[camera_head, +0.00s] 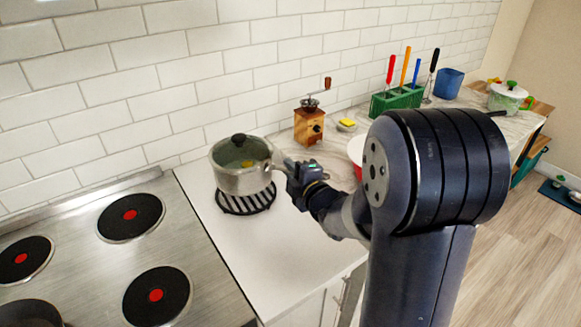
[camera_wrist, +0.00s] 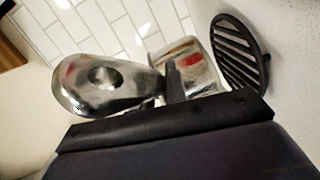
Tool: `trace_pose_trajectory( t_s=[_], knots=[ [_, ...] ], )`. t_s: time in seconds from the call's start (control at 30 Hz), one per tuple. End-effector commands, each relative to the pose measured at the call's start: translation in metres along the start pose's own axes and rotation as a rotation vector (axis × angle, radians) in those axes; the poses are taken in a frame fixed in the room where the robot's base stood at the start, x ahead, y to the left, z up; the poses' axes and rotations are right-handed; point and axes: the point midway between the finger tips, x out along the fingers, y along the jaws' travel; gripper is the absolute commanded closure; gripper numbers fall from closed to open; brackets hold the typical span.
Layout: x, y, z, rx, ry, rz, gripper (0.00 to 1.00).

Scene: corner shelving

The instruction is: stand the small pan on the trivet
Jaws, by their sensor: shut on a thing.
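The small pan (camera_head: 238,179) is a shiny metal pot with a lid and a black knob, upright at the left end of the white counter. It also shows in the wrist view (camera_wrist: 196,72), lying sideways in that picture. My gripper (camera_head: 287,170) is shut on the pan's handle at its right side. The trivet (camera_head: 246,206) is round, black and slatted, directly below the pan. In the wrist view the trivet (camera_wrist: 238,52) lies close to the pan's base. I cannot tell whether pan and trivet touch. The pan hides the trivet's back part.
The stove (camera_head: 78,262) with red-centred burners is to the left. A wooden coffee grinder (camera_head: 309,126), a yellow sponge (camera_head: 347,123) and a green utensil holder (camera_head: 396,101) stand behind and right. Counter in front of the trivet is clear.

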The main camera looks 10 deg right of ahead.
Motion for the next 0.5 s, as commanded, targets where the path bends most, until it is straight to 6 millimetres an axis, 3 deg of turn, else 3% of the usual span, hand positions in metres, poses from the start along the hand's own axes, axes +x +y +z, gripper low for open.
trace_pose_trajectory(
  t_s=[0.5],
  knots=[
    [0.004, -0.034, 0.005, 0.001, 0.002, 0.008, 1.0]
  ],
)
